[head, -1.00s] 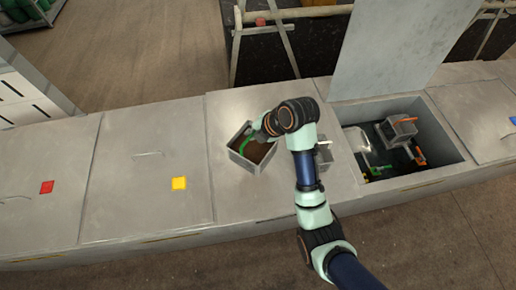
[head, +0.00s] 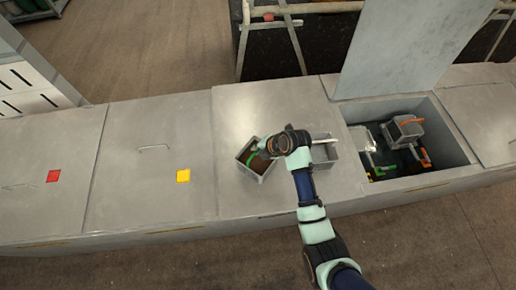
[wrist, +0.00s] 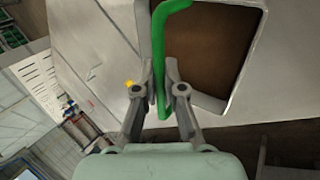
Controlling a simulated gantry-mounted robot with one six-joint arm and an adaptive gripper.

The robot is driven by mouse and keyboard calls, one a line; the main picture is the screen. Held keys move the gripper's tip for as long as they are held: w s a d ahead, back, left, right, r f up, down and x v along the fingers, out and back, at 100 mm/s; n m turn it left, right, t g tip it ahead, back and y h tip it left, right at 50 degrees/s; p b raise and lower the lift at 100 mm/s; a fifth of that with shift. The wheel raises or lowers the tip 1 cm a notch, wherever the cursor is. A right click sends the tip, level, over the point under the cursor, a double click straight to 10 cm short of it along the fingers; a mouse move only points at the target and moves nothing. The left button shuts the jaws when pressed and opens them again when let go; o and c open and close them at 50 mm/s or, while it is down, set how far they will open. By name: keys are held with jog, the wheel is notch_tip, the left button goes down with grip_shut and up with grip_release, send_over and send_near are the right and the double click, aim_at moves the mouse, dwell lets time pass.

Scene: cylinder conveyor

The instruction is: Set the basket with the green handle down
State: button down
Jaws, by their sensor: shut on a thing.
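The basket with the green handle (head: 251,169) is a grey open box with a brown inside. It is over the grey counter lid right of the yellow square, tilted or turned relative to the counter edges. My gripper (head: 262,148) is shut on its green handle. In the wrist view the green handle (wrist: 159,60) runs between the two fingers (wrist: 161,75), with the basket's rim (wrist: 236,80) to the right. I cannot tell whether the basket's bottom touches the counter.
A second grey basket with a white handle (head: 324,162) stands close on the right. Farther right, an open bin (head: 440,178) with a raised lid (head: 395,50) holds a basket with an orange handle (head: 402,131) and others. Lids with yellow (head: 183,176) and red (head: 53,176) squares are clear.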

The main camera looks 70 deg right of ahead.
jog(key=shift+f, duration=0.15)
jog(key=c, duration=1.3)
grip_release()
jog(key=shift+r, duration=0.3)
jog(key=v, duration=1.1)
jog(key=shift+s+a+r, duration=0.1)
jog(key=shift+s+r, duration=0.1)
jog(key=shift+r, duration=0.15)
